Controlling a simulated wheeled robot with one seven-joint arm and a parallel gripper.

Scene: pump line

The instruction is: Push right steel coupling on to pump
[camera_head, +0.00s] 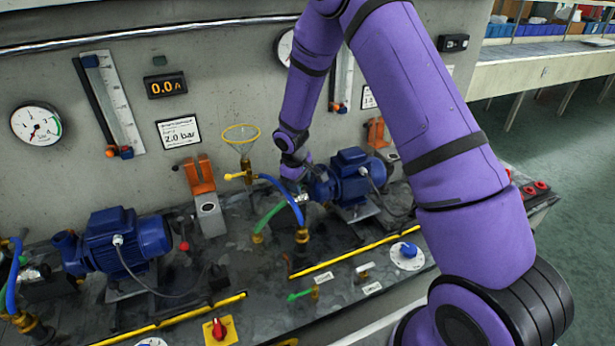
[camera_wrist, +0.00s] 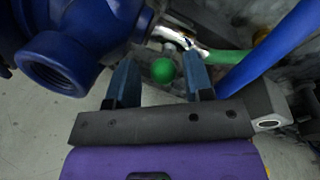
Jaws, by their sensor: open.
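The right pump (camera_head: 352,182) is blue and stands on the bench at the back. A bright steel coupling (camera_head: 301,198) sits low at its left side, by the blue and green hose ends. In the wrist view the steel coupling (camera_wrist: 172,36) lies just beyond my fingertips, beside the blue pump body (camera_wrist: 90,25); I cannot tell how far it is on. My gripper (camera_wrist: 161,75) is open, its two fingers apart on either side of a green ball (camera_wrist: 162,70). I cannot tell whether they touch it. In the head view my fingers are not distinguishable.
A blue hose (camera_head: 285,200) and a green hose (camera_head: 270,217) curve close to my wrist. A yellow-handled valve (camera_head: 238,176) and yellow ring funnel (camera_head: 241,133) stand left of it. The wall is close behind.

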